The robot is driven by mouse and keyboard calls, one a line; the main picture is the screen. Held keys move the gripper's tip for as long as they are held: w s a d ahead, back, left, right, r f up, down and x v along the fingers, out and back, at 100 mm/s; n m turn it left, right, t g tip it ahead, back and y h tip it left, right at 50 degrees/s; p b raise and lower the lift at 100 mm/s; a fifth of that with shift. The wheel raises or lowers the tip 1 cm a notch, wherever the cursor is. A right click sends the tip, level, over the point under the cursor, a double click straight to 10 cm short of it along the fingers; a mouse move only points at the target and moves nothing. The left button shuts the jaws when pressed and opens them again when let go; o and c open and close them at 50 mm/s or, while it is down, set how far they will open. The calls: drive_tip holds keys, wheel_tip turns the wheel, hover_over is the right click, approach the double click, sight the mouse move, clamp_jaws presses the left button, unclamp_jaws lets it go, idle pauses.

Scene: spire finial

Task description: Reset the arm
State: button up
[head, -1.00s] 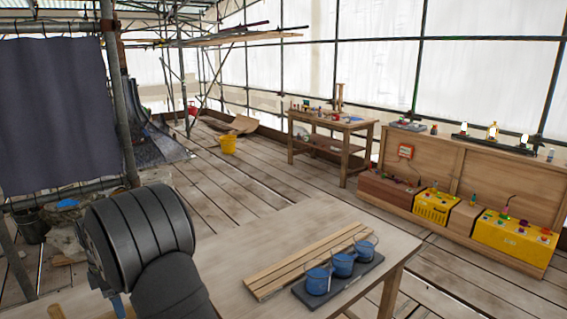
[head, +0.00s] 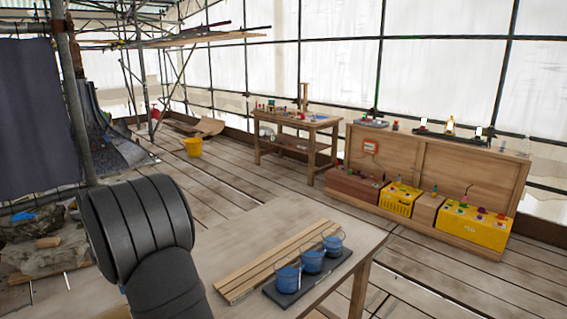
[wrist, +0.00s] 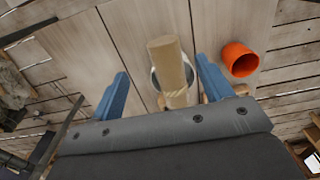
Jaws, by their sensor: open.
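My gripper (wrist: 161,66) shows in the wrist view as two blue fingers spread wide apart. It is open. A pale wooden cylinder (wrist: 172,65) shows between the fingers, with gaps on both sides. A pale ring with a dark inside shows around or behind it; I cannot tell which. In the head view only dark links of my arm show at the lower left, and the gripper is out of sight.
An orange cup (wrist: 240,60) stands right of the fingers. On the near table (head: 230,240) lie wooden slats (head: 270,265) and a dark tray (head: 328,274) with three blue buckets (head: 311,262). A workbench (head: 297,121) and a wooden cabinet (head: 440,165) stand farther back.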

drive_tip(key=w+a+f, duration=0.7)
drive_tip(key=w+a, duration=0.3)
drive_tip(key=shift+a+f, duration=0.15)
drive_tip(key=shift+f, duration=0.15)
idle(0.5)
drive_tip(key=s+d+r, duration=0.7)
drive_tip(key=s+d, duration=0.1)
drive_tip(key=shift+d, duration=0.25)
idle(0.4)
drive_tip(key=shift+f, duration=0.1)
